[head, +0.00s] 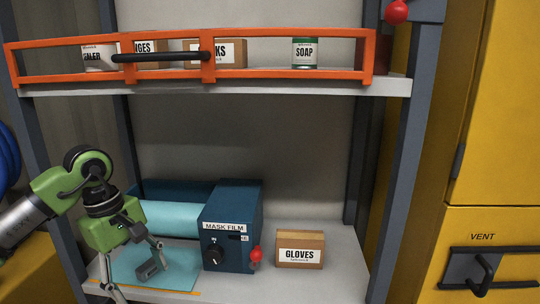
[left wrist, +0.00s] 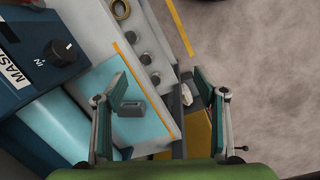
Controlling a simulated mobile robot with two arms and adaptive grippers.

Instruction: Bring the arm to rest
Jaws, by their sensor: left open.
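My left arm comes in from the left in the head view. Its green gripper (head: 138,275) points down over the front left of the lower shelf, beside the mask film box. In the left wrist view the two fingers of this gripper (left wrist: 158,76) are spread apart with nothing held between them. The left finger is over a light blue film sheet (left wrist: 92,85). A small grey block (left wrist: 132,109) shows on the sheet close to that finger; whether they touch is unclear. My right gripper is in neither view.
The dark blue mask film box (head: 230,255) has a black knob and a red knob. A gloves carton (head: 299,249) stands right of it. Above, an orange rail (head: 290,73) fronts the upper shelf. A yellow vent cabinet (head: 490,225) is at the right.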

